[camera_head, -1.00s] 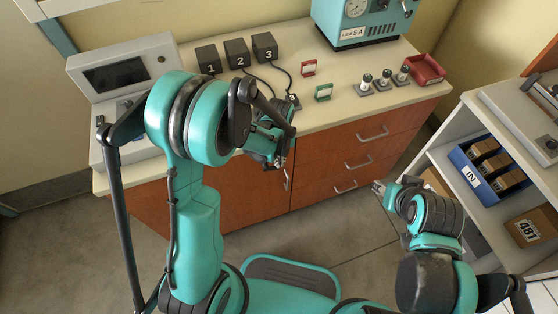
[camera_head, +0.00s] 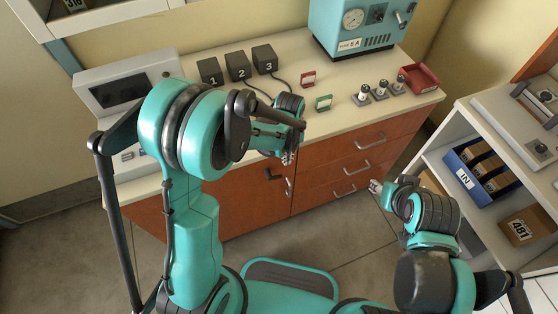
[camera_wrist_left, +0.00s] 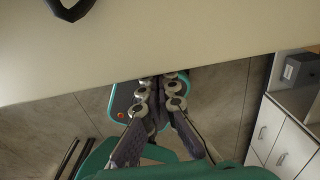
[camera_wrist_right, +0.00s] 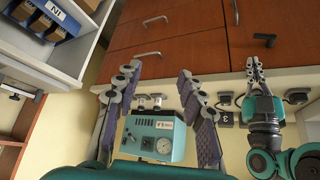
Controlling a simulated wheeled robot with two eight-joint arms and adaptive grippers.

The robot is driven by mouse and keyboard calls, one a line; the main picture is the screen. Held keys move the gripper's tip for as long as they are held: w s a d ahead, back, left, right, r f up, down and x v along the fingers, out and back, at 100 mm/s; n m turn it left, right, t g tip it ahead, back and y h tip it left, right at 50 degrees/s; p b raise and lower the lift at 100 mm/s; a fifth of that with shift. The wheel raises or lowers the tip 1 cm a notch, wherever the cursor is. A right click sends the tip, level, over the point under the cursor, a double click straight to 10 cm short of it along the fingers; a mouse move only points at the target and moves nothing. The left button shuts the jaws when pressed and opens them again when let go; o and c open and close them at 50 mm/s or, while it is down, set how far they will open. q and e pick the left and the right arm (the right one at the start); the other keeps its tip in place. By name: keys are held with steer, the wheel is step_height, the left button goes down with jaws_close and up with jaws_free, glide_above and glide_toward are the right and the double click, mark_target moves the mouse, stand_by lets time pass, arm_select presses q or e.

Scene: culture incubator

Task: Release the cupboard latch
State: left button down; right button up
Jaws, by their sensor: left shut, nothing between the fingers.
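The cupboard door (camera_head: 235,195) is the orange-brown front under the left part of the counter, and it looks closed. A small dark latch (camera_head: 273,175) sits near its upper right corner, beside a metal handle (camera_head: 289,187). The latch (camera_wrist_right: 264,38) and handle (camera_wrist_right: 236,12) also show in the right wrist view. My left gripper (camera_head: 288,158) is shut and empty, just above the latch, apparently apart from it. The left wrist view shows its closed fingers (camera_wrist_left: 158,85) by the counter edge. My right gripper (camera_head: 375,186) is open and empty, in front of the drawers; its spread fingers show (camera_wrist_right: 156,80).
The counter (camera_head: 215,120) carries numbered black boxes (camera_head: 238,67), red and green frames, small knobs, a red tray (camera_head: 421,82) and a teal device (camera_head: 355,28). Drawers (camera_head: 345,165) are right of the cupboard. A shelf with a blue bin (camera_head: 463,178) stands at the right.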

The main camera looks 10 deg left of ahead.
arm_select(q)
steer(key=w+d+r+p, duration=0.1)
steer(key=d+r+p, duration=0.1)
steer(key=r, duration=0.5)
steer(key=shift+w+d+r, duration=0.3)
steer(key=shift+d, duration=0.2)
